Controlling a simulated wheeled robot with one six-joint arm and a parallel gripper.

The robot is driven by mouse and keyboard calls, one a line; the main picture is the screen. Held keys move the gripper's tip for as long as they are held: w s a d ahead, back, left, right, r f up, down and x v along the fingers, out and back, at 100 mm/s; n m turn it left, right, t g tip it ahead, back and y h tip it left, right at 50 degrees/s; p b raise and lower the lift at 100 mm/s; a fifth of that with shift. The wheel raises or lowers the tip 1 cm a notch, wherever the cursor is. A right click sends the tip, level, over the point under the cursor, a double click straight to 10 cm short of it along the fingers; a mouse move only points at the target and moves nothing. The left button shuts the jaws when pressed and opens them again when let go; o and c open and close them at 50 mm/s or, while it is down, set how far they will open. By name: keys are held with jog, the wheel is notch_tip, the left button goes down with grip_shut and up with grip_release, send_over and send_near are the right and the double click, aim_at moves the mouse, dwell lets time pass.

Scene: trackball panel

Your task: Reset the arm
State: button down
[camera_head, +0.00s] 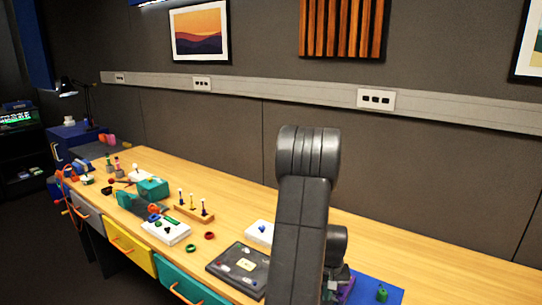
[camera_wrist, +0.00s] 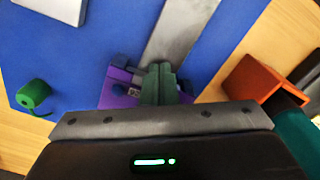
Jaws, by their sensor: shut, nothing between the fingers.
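My arm (camera_head: 303,220) rises in front of the bench in the head view and hides part of the bench top. My gripper (camera_wrist: 159,72) shows in the wrist view with its two dark green fingers together and nothing between them. It is over a blue mat (camera_wrist: 105,30), in front of a purple item (camera_wrist: 117,90) with dark parts. I cannot tell whether the fingers touch that item. In the head view the gripper itself is hidden behind the arm.
A green cylinder (camera_wrist: 33,95) is left of the gripper on the mat. A grey bar (camera_wrist: 180,35) lies beyond the fingers, and an orange-brown box (camera_wrist: 250,78) is at right. A dark panel (camera_head: 237,268) and white panel (camera_head: 166,231) lie left of the arm. The bench's right end looks clear.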

jog(key=shift+r, duration=0.1)
jog(key=r+p, duration=0.1)
jog(key=r, duration=0.1)
jog(key=r+p, duration=0.1)
jog(key=r, duration=0.1)
jog(key=r+p, duration=0.1)
jog(key=r, duration=0.1)
jog(key=shift+s+a, duration=0.3)
jog(key=shift+s, duration=0.1)
jog(key=f+b, duration=0.1)
jog(key=f, duration=0.1)
jog(key=f+b, duration=0.1)
jog(key=f, duration=0.1)
jog(key=f+b, duration=0.1)
jog(key=f, duration=0.1)
jog(key=shift+w+d+f+b, duration=0.3)
jog(key=shift+w+f, duration=0.05)
jog(key=shift+f, duration=0.05)
jog(key=s+a, duration=0.1)
jog(key=s, duration=0.1)
jog(key=s+a, duration=0.2)
jog(key=shift+s, duration=0.15)
jog(key=shift+s+a, duration=0.55)
jog(key=shift+s, duration=0.3)
jog(key=shift+r, duration=0.15)
